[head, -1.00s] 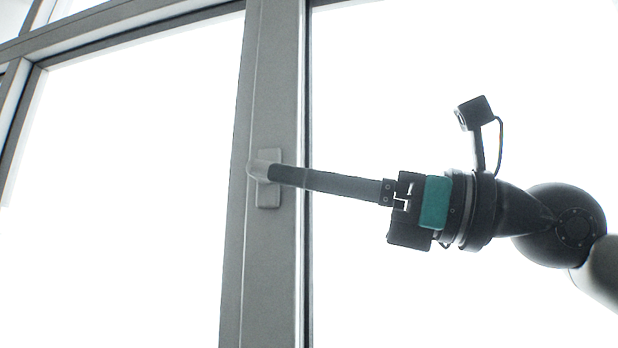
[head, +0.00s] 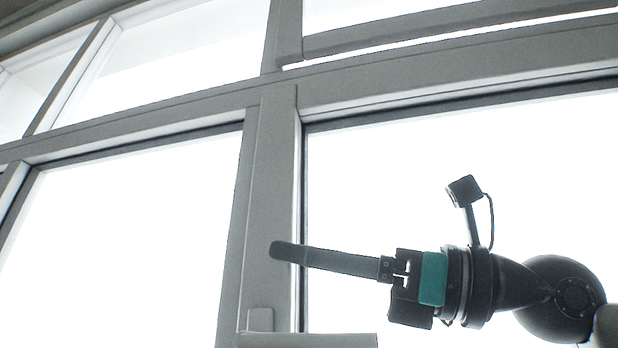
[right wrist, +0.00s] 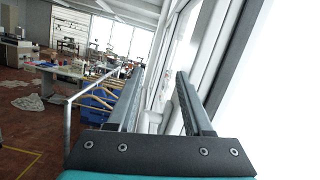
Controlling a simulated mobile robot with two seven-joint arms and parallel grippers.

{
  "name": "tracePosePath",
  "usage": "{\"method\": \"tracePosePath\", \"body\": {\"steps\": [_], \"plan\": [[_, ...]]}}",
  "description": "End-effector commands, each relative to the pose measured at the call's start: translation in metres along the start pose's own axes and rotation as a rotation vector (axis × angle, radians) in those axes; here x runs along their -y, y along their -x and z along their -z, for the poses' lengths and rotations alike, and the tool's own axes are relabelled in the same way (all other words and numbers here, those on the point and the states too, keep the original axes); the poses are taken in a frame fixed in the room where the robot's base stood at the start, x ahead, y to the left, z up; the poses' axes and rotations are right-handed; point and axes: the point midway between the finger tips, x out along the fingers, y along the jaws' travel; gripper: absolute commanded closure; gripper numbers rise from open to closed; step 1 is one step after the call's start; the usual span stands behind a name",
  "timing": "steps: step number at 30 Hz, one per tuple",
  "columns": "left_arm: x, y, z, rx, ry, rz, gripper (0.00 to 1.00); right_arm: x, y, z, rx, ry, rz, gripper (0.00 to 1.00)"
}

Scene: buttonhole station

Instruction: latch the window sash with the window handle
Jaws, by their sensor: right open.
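The grey window handle (head: 320,341) is at the bottom edge of the head view. Its lever lies about level and points right from a small plate (head: 260,319) on the upright of the window sash (head: 272,190). The view cuts off its lower edge. My right gripper (head: 278,250) is above the handle, in front of the upright and apart from the lever. The right wrist view shows its two fingers (right wrist: 160,73) spread, with nothing held. A pale part, seemingly the handle (right wrist: 152,121), shows beyond and between them. My left gripper is not in view.
A crossbar (head: 440,80) runs above the sash, with more panes over it. Bright glass fills both sides of the upright. The right wrist view shows a metal railing (right wrist: 68,125), blue bins (right wrist: 98,105) and a cluttered table (right wrist: 60,68) in the room.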

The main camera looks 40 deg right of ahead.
Motion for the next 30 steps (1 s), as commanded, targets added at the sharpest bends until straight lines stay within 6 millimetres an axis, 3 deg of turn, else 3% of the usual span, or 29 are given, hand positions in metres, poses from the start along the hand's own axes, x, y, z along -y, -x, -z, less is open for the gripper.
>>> {"method": "tracePosePath", "body": {"steps": [6,16,21,30], "plan": [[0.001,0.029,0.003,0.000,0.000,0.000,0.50,0.009,-0.011,-0.038,-0.005,-0.002,0.002,0.49],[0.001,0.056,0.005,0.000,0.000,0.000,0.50,0.019,-0.024,-0.088,-0.004,-0.002,0.002,0.49],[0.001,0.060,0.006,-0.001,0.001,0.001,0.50,0.021,-0.027,-0.100,-0.003,-0.002,0.000,0.49],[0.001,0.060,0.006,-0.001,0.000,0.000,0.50,0.020,-0.027,-0.101,-0.003,-0.001,-0.001,0.49]]}}
